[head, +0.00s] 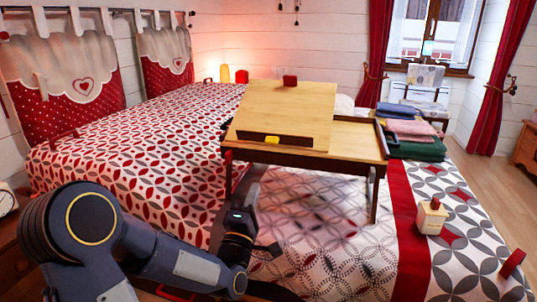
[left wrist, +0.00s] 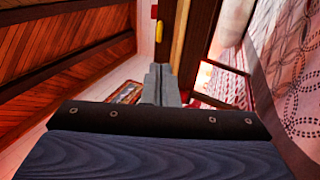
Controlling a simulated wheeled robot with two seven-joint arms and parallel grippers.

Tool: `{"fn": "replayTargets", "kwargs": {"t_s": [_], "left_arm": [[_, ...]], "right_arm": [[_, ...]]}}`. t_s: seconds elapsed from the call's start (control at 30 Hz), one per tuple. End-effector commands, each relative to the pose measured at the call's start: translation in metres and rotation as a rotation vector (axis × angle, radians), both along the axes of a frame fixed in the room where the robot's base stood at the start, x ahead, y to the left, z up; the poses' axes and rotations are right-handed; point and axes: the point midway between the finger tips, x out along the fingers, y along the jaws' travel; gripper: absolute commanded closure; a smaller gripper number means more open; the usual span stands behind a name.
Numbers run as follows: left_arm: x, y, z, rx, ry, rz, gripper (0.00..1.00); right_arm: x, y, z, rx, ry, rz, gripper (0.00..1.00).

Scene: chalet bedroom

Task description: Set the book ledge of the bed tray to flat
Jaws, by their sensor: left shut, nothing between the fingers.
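The wooden bed tray (head: 357,140) stands on its legs on the bed. Its pale panel (head: 285,105) looks tilted, with the far edge higher than the near edge. A dark strip, seemingly the book ledge (head: 252,136), runs along the near edge, with a yellow tab (head: 273,141) on it. The yellow tab also shows in the left wrist view (left wrist: 159,34), beyond the fingers. My left gripper (head: 252,194) is below and in front of the tray's near side, apart from the ledge. Its fingers (left wrist: 161,72) are shut and empty. My right gripper is not in view.
Folded towels (head: 416,147) lie beside the tray's right end. A bottle (head: 431,217) stands on the bed at the right. A red block (head: 290,81) sits at the panel's top edge. The patterned bed cover (head: 330,235) in front of the tray is clear.

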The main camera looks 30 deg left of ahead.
Motion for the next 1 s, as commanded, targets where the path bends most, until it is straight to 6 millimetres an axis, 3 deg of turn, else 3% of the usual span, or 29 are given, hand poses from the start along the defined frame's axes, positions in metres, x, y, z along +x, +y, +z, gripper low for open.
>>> {"fn": "replayTargets", "kwargs": {"t_s": [0.17, 0.6, 0.8, 1.0], "left_arm": [[0.020, 0.005, 0.010, 0.001, -0.004, 0.000, 1.00], [0.099, 0.027, 0.044, -0.001, -0.002, 0.001, 1.00], [0.117, 0.031, 0.053, 0.000, -0.001, -0.001, 1.00], [0.121, 0.032, 0.055, 0.000, 0.001, -0.001, 1.00]], "right_arm": [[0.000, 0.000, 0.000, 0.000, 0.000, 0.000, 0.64], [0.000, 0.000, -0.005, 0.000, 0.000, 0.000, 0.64], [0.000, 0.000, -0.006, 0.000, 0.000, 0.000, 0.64], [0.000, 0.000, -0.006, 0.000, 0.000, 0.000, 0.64]]}}
